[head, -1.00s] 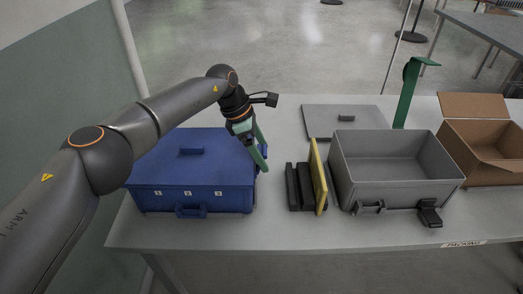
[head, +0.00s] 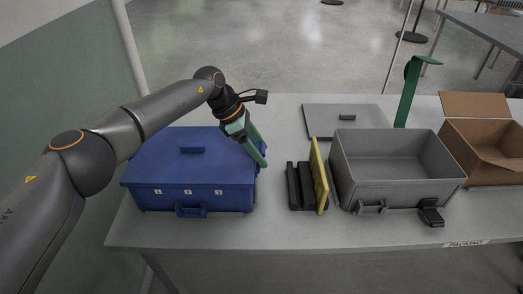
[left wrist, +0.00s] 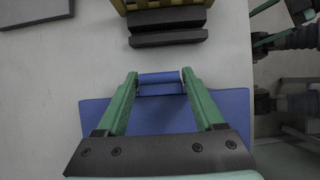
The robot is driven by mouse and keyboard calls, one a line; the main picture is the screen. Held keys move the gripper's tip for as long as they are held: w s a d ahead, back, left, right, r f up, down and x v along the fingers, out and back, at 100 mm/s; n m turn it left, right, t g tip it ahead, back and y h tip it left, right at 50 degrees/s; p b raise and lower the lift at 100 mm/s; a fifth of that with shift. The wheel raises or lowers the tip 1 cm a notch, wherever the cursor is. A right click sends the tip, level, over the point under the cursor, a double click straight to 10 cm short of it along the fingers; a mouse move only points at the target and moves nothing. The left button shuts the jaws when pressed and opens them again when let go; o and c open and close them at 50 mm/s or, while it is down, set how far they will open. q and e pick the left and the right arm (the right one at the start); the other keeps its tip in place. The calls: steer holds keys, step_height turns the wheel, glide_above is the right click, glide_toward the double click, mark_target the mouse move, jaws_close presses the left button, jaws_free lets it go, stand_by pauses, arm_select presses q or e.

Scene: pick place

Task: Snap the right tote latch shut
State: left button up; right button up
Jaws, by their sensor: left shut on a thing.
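The blue tote (head: 190,200) stands closed on the left of the table in the head view, with a blue lid (head: 165,160) and a front latch (head: 191,210). My left gripper (head: 262,163) is at the tote's right side, its green fingers pointing down. In the left wrist view my left gripper (left wrist: 160,78) is shut on the blue right latch (left wrist: 160,79), which spans between its fingertips. The tote (left wrist: 235,110) shows below and beside the fingers. In the head view the fingers largely hide the latch. Dark and green parts at the wrist view's upper right may be my right arm.
Black blocks (head: 300,187) and a yellow panel (head: 319,175) stand just right of the tote. Farther right are an open grey tote (head: 385,185), its grey lid (head: 325,120), a green post (head: 408,95) and an open cardboard box (head: 480,150).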

arm_select(q)
steer(key=o, duration=1.4)
steer(key=v, duration=1.2)
steer(key=shift+a+r, duration=0.25)
